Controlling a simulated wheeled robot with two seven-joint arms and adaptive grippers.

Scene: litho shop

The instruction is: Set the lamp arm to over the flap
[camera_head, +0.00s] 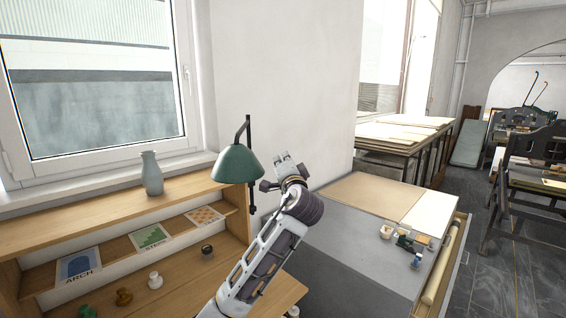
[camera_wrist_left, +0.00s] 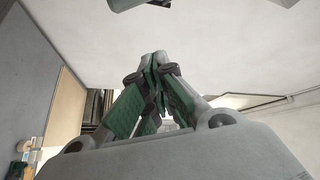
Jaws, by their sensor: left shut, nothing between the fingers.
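The lamp has a green shade (camera_head: 237,165) hanging from a dark, thin lamp arm (camera_head: 248,132) near the white wall, above the right end of the wooden desk. The lower wooden board (camera_head: 185,268) of the desk, which may be the flap, lies open below and left of the shade. My left gripper (camera_head: 284,160) points upward just right of the shade, apart from it in the picture. Its fingers (camera_wrist_left: 155,72) are shut with nothing between them. A dark greenish edge (camera_wrist_left: 125,4) at the top of the wrist view may be the shade. My right gripper is not seen.
A pale vase (camera_head: 151,173) stands on the desk's top shelf. Cards such as the ARCH card (camera_head: 78,266) and several small pieces like the white pawn (camera_head: 155,280) sit lower. A grey cabinet (camera_head: 350,262) with small items on top stands right of my arm.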

